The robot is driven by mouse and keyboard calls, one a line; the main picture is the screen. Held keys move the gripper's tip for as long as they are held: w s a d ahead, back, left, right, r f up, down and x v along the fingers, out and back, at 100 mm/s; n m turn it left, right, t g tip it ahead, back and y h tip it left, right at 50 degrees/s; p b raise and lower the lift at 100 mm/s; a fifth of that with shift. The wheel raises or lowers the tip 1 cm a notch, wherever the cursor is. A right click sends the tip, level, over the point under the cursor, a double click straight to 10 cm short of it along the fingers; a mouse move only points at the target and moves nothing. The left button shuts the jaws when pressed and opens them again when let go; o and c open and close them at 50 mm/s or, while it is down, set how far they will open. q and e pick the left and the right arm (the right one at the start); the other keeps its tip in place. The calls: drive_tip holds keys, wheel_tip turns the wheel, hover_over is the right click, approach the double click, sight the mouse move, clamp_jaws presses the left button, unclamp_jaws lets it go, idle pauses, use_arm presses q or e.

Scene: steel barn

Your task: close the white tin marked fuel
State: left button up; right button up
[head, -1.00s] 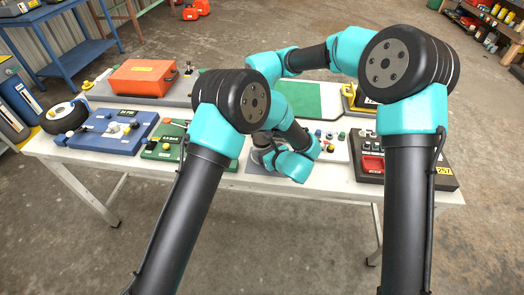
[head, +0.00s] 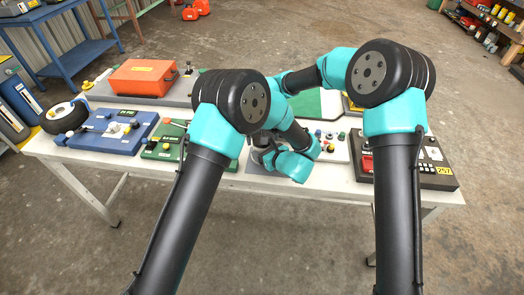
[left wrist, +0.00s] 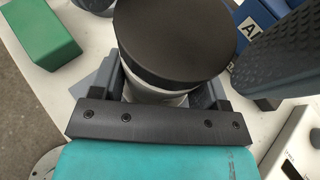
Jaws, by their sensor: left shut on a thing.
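In the left wrist view my left gripper (left wrist: 165,92) is shut around the pale body of the tin (left wrist: 158,96). A wide black lid (left wrist: 178,38) lies over the top of the tin. I cannot tell whether it is fully seated. No fuel marking faces this camera. In the head view my left gripper (head: 262,154) is low over the front middle of the table, largely hidden by its own arm. My right gripper is hidden behind the left arm in the head view. A dark ribbed part (left wrist: 282,52) beside the lid may belong to it; its jaw state does not show.
The white table (head: 70,158) carries a blue panel (head: 88,132), a green panel (head: 158,150), an orange box (head: 143,78) and a dark panel marked 257 (head: 432,176). A green block (left wrist: 38,32) lies left of the tin in the wrist view. The panels leave little free room.

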drive_tip(key=c, duration=0.9)
drive_tip(key=o, duration=1)
drive_tip(key=shift+r, duration=2.2)
drive_tip(key=shift+c, duration=0.4)
wheel_tip(320, 180, up, 4)
drive_tip(key=shift+f, duration=0.25)
